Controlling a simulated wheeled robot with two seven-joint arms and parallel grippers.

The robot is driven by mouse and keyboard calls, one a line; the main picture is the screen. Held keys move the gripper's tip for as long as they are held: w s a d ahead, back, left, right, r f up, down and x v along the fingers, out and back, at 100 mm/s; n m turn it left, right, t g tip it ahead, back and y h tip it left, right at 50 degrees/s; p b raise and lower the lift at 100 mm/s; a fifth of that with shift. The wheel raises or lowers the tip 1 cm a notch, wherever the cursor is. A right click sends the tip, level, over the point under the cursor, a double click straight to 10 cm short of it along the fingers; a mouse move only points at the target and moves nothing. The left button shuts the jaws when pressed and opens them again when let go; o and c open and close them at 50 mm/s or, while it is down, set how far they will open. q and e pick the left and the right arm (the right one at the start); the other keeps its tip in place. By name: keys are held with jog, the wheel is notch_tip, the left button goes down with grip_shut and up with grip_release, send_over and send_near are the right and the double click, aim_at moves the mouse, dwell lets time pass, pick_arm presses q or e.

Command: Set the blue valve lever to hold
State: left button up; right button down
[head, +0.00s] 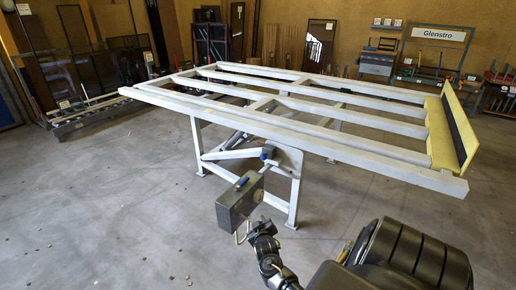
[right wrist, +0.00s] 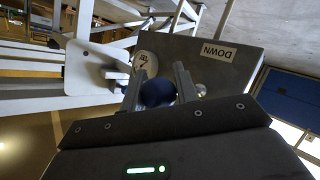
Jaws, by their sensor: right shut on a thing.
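The blue valve lever (right wrist: 158,93) shows in the right wrist view as a dark blue rounded grip between the two fingers of my right gripper (right wrist: 161,80), which is shut on it. Behind it is a grey panel (right wrist: 225,72) with a DOWN label, upside down here, and a round gauge (right wrist: 143,57) partly behind a finger. In the head view my right gripper (head: 262,168) reaches to the near side of the white tilting frame (head: 330,148). Its body hides much of the panel, and the lever's setting cannot be read. My left gripper is not in view.
White frame legs (head: 294,203) and a pale side plate (right wrist: 92,68) stand close to my right gripper. A yellow ledge (head: 441,135) lines the frame's right end. Racks and a Glenstro sign (head: 438,34) stand at the back.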

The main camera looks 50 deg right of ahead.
jog(key=shift+w+r, duration=0.1)
jog(key=shift+r, duration=0.05)
jog(key=c, duration=1.1)
grip_release()
jog(key=shift+o, duration=0.2)
jog(key=shift+s+a, duration=0.2)
jog(key=shift+s, duration=0.1)
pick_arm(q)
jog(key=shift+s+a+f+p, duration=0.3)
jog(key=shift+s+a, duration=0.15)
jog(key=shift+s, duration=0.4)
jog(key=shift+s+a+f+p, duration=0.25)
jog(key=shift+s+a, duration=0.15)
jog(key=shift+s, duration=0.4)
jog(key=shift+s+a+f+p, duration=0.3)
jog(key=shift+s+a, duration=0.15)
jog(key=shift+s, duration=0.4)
pick_arm(e)
jog(key=v, duration=1)
jog(key=shift+r, duration=0.1)
